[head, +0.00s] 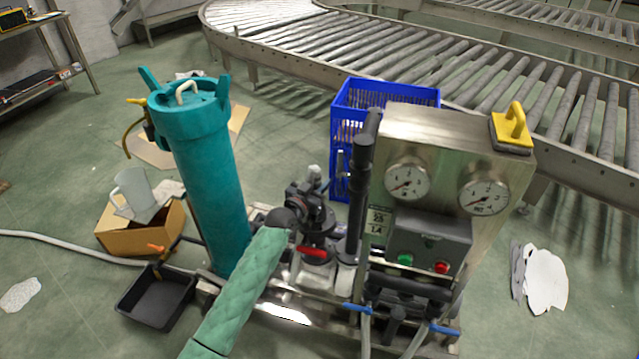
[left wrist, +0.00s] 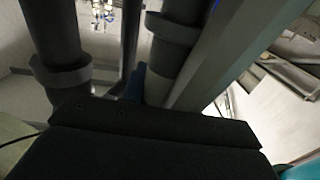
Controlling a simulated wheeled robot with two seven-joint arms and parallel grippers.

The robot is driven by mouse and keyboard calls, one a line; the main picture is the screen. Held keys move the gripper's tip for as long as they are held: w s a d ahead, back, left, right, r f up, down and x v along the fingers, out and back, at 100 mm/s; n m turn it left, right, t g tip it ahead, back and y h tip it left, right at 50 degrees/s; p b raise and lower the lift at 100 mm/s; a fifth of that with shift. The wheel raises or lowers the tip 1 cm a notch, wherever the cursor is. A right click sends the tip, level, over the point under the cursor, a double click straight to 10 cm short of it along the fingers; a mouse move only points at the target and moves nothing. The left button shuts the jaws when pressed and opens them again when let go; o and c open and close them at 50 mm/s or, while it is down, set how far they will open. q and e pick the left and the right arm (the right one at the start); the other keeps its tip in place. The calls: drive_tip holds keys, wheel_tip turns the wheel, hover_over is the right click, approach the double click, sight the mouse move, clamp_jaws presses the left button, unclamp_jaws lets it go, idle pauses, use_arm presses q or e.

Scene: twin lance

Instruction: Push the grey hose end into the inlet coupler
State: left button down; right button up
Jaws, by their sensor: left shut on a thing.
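My left arm, in a green padded sleeve, reaches in from the bottom of the head view. Its dark left gripper (head: 322,224) is among the black pump fittings, left of the upright black pipe (head: 357,190). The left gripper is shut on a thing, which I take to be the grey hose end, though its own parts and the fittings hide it. In the left wrist view, the dark hand fills the bottom, with dark collared pipes (left wrist: 172,50) close beyond it. I cannot make out the inlet coupler for certain. My right gripper is in neither view.
A teal filter housing (head: 205,165) stands left of the gripper. A steel panel with gauges (head: 440,150) stands to the right. A red valve handle (head: 313,252) is just below the gripper. A blue crate (head: 345,105), cardboard box (head: 150,233) and black tray (head: 155,300) surround the skid.

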use_arm(q)
drive_tip(key=shift+f, duration=0.2)
drive_tip(key=shift+r, duration=0.15)
drive_tip(key=shift+r+p, duration=1)
drive_tip(key=shift+r, duration=0.2)
idle(0.5)
idle(0.5)
idle(0.4)
